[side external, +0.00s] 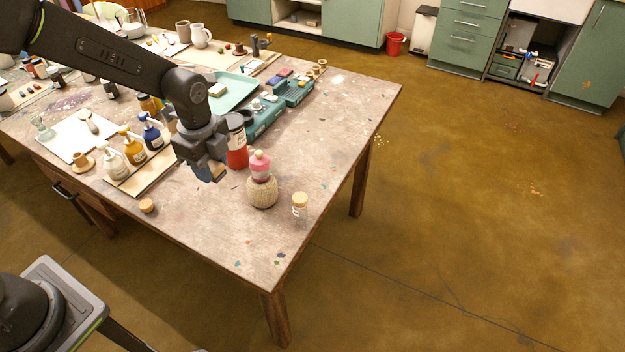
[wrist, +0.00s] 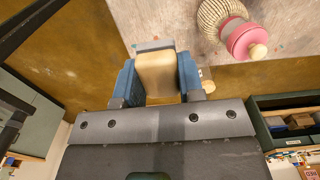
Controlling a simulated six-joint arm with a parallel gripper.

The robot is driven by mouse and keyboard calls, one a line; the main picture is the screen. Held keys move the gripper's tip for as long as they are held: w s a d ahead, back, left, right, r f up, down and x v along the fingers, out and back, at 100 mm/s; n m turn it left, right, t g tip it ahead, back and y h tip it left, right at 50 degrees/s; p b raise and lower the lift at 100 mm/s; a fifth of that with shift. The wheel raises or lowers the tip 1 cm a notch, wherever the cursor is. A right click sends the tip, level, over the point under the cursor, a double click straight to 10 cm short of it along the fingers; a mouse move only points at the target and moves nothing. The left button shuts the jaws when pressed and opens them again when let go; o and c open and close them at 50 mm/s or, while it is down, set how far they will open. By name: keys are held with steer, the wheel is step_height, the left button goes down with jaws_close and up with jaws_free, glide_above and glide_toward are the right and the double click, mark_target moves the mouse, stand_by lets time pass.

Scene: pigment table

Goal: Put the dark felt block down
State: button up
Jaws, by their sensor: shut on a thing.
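My gripper (side external: 207,170) hangs above the near part of the table, left of a twine-wrapped pot. In the wrist view, its blue fingers (wrist: 160,78) are shut on both sides of a block (wrist: 157,72). The block has a pale, cream-coloured body and a grey strip at its far end; I take it to be the felt block, though little dark felt shows. In the side view, only a small part of the block shows below the fingers, apart from the tabletop (side external: 225,215).
A cork-topped jar (side external: 300,206) is near the edge. A red-labelled jar (side external: 237,150) stands behind; pump bottles (side external: 133,150) are left.

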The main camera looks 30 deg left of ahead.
steer(key=w+m, duration=0.5)
steer(key=w, duration=1.4)
glide_above(314, 180)
step_height(314, 180, down, 12)
steer(key=shift+f, duration=2.15)
steer(key=o, duration=0.9)
steer(key=shift+r, duration=0.15)
